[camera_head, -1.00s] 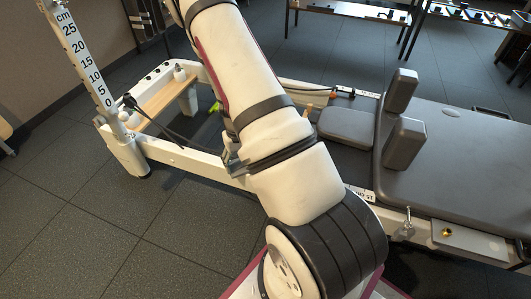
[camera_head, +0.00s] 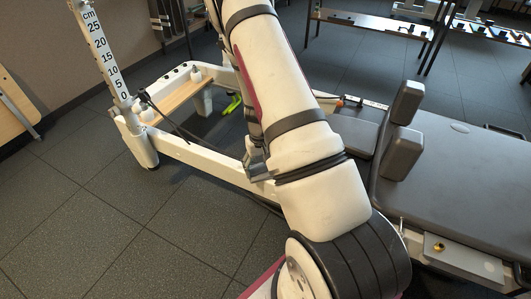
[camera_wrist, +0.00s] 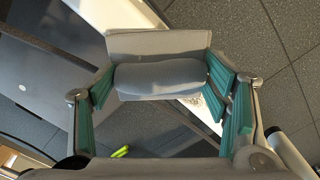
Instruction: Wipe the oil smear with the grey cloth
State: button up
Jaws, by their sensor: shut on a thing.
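In the wrist view, my gripper (camera_wrist: 160,90) has teal-padded fingers on the left and right, shut on a folded grey cloth (camera_wrist: 155,45). The cloth spans between the fingers as a flat flap with a rounded fold in front. In the head view my arm hides the gripper and the cloth. I cannot make out the oil smear for certain in either view. A speckled patch beside the right finger in the wrist view is too small to identify.
A white reformer frame (camera_head: 205,158) runs behind my arm. A wooden shelf (camera_head: 178,97), a centimetre-marked post (camera_head: 100,50) and a black cable stand at left. Grey padded carriage (camera_head: 460,160) and shoulder blocks (camera_head: 402,152) are at right. Dark tiled floor is clear at lower left.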

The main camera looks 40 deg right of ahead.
jog(key=shift+w+r+p, duration=0.1)
jog(key=shift+r+p, duration=2.1)
jog(key=shift+r, duration=1.6)
